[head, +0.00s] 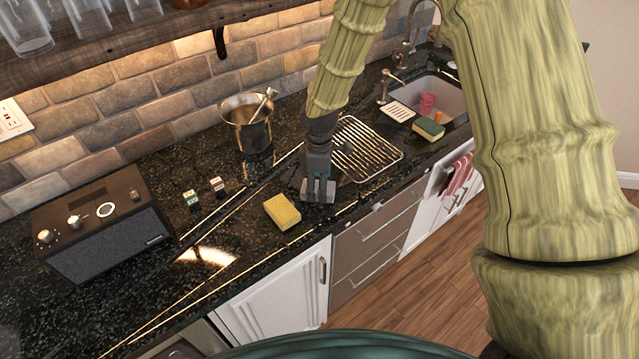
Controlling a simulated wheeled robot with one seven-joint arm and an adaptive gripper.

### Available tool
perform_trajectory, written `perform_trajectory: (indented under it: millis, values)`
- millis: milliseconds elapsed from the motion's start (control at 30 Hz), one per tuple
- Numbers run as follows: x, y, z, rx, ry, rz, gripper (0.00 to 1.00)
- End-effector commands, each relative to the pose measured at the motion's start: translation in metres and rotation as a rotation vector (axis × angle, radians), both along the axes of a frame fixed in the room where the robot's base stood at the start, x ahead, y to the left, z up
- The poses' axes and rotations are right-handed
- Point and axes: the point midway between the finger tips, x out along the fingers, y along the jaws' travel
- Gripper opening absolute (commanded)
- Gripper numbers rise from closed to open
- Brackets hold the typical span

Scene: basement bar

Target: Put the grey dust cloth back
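My gripper (318,190) points down at the dark speckled counter (235,255), between the metal rack and a yellow sponge. Its grey fingertips are low, at or just above the counter. I cannot tell whether they are open or shut, or whether they hold anything. I cannot make out a grey dust cloth apart from the grey fingertips. A red and white striped cloth (457,175) hangs on the white cabinet front below the sink.
A yellow sponge (282,211) lies left of my gripper, a wire rack (366,150) right. A metal bucket (247,125) stands behind, a black radio (103,222) far left. Two small boxes lie between. The sink (440,97) is back right, with a green-yellow sponge (428,129) at its edge.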

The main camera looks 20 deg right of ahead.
Motion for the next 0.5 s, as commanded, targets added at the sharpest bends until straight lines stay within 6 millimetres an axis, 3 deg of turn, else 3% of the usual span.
perform_trajectory:
  millis: [500]
  values:
    - [0.001, 0.0, 0.055, 0.001, -0.003, -0.001, 0.76]
